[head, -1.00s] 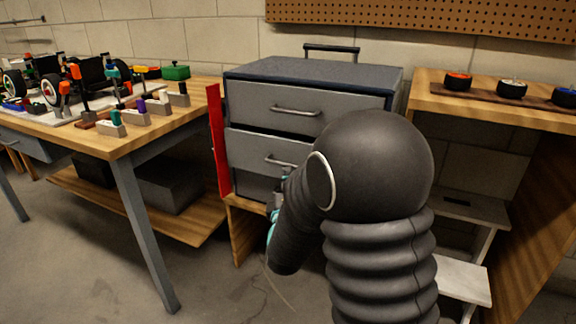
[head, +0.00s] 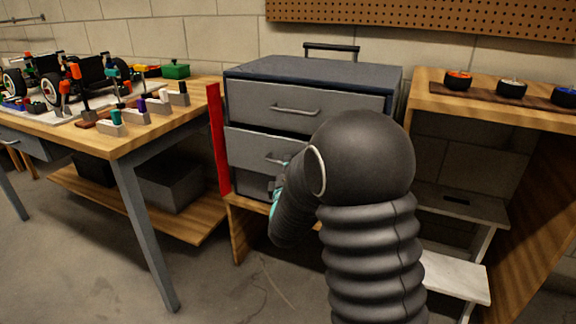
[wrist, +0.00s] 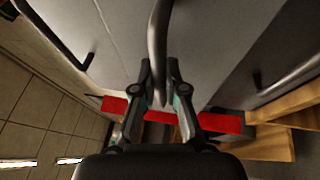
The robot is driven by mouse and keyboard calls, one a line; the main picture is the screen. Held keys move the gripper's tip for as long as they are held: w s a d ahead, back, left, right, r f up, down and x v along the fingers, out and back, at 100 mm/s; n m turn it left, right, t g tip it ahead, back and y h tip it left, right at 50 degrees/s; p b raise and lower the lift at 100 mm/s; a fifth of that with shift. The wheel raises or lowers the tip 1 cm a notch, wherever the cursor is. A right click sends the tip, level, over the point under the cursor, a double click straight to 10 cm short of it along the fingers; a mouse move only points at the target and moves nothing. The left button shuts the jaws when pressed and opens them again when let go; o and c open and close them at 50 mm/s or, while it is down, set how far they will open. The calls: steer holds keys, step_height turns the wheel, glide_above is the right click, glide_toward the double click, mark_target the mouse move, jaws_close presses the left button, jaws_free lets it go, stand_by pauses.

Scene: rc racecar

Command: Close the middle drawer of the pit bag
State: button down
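The pit bag is a grey cabinet (head: 310,70) with stacked drawers. Its middle drawer (head: 243,147) looks nearly level with the top drawer (head: 250,98); I cannot tell if a small gap is left. My gripper is mostly hidden behind my arm in the head view, low in front of the drawers. In the wrist view my gripper (wrist: 160,64) has one finger on each side of the curved handle (wrist: 158,30) on the middle drawer front (wrist: 215,35). The fingers stand a little apart; whether they press on the handle is unclear.
A red upright panel (head: 218,140) stands at the cabinet's left side. A workbench (head: 125,142) with car parts is at left. A wooden shelf (head: 430,85) with wheels and a step stool (head: 455,270) are at right. Floor between bench and cabinet is clear.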

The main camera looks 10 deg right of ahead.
steer(key=shift+w+d+f+b, duration=0.1)
steer(key=shift+w+d+b, duration=0.25)
steer(key=shift+w+d, duration=0.35)
steer(key=shift+w+d+b, duration=0.35)
steer(key=shift+w+d, duration=0.15)
steer(key=shift+w, duration=0.4)
steer(key=c, duration=1.2)
jaws_free()
steer(key=shift+w+d, duration=0.1)
steer(key=shift+w, duration=0.05)
steer(key=v, duration=1.2)
